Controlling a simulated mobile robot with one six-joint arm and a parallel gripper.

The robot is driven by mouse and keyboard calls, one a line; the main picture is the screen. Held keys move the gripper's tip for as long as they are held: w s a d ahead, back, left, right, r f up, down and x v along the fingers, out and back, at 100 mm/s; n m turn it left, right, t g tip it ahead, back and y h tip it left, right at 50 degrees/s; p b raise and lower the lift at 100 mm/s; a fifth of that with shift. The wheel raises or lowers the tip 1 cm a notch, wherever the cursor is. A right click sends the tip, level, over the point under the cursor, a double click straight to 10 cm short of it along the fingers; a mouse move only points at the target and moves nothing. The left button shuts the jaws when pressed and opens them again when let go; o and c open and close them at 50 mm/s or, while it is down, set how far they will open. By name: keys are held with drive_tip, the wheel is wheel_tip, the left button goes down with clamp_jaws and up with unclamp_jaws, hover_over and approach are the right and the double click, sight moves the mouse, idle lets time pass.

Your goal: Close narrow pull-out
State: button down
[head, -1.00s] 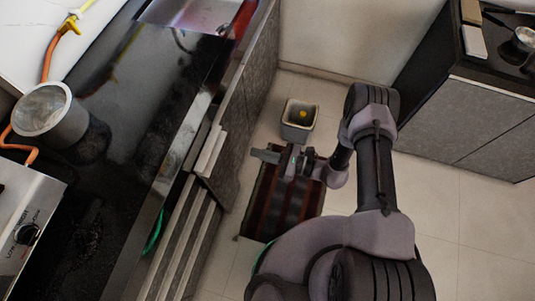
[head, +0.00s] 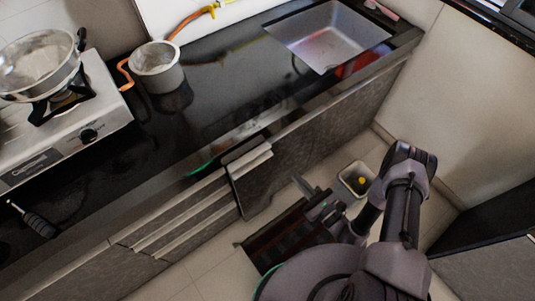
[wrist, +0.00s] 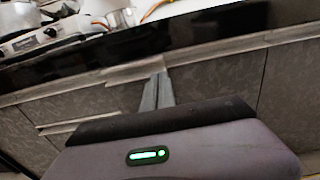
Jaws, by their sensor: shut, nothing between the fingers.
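The narrow pull-out (head: 262,185) stands in the counter's front, with a pale top edge and a dark gap behind it, so it appears to stick out a little. In the wrist view, a pale ledge (wrist: 135,71) that looks like its top edge shows just behind my fingers. My gripper (head: 305,187) is to the right of the pull-out front in the head view, pointing toward the cabinets. In the wrist view my gripper (wrist: 157,77) has its fingers together and empty. I cannot tell whether the fingertips touch the front.
The black counter (head: 215,95) runs above the cabinets, with a sink (head: 328,35), a grey pot (head: 157,75) and a stove (head: 85,115). Several drawer fronts (head: 185,222) are left of the pull-out. A small bin (head: 354,180) and a dark striped mat (head: 290,238) are on the floor.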

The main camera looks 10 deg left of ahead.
drive_tip(key=b+x, duration=0.4)
drive_tip(key=x, duration=0.9)
drive_tip(key=shift+a, duration=0.2)
